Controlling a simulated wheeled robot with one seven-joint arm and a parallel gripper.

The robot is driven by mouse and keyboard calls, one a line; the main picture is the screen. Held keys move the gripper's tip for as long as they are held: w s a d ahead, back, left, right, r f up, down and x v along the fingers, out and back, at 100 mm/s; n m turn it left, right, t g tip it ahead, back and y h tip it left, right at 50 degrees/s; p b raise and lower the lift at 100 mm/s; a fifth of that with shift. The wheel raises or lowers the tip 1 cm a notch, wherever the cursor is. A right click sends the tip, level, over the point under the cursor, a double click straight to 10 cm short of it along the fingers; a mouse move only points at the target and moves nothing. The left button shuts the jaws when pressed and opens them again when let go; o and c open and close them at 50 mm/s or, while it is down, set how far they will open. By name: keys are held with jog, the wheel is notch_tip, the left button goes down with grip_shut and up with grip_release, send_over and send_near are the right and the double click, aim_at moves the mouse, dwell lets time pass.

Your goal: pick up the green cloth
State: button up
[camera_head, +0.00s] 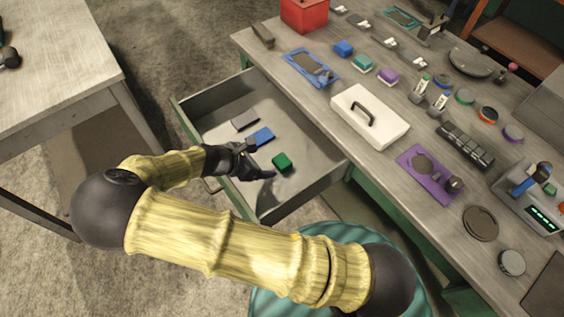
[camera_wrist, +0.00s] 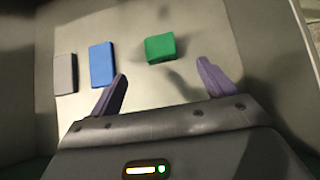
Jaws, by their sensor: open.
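The green cloth (camera_head: 282,161) is a small folded block lying on the floor of an open drawer (camera_head: 217,118), near the drawer's front right part. In the wrist view the green cloth (camera_wrist: 160,48) lies ahead of my fingertips, roughly between their lines and nearer the left one. My gripper (camera_head: 262,160) is over the drawer, just left of the cloth in the head view. In the wrist view my gripper (camera_wrist: 162,76) has its two purple-grey fingers spread apart with nothing between them.
A blue folded block (camera_wrist: 102,65) and a grey one (camera_wrist: 65,73) lie left of the cloth in the drawer. Drawer walls surround them. The workbench (camera_head: 330,164) beside it holds a white box (camera_head: 369,118) and many small items. A table (camera_head: 60,75) stands at left.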

aim_at(281, 161)
jog(key=x, duration=0.5)
jog(key=shift+d, duration=0.1)
jog(key=shift+f, duration=0.1)
jog(key=shift+x, duration=2.65)
jog(key=shift+w+d+r, duration=0.1)
jog(key=shift+r, duration=0.1)
jog(key=c, duration=1.1)
notch_tip(281, 161, up, 10)
jog(key=shift+p, duration=0.3)
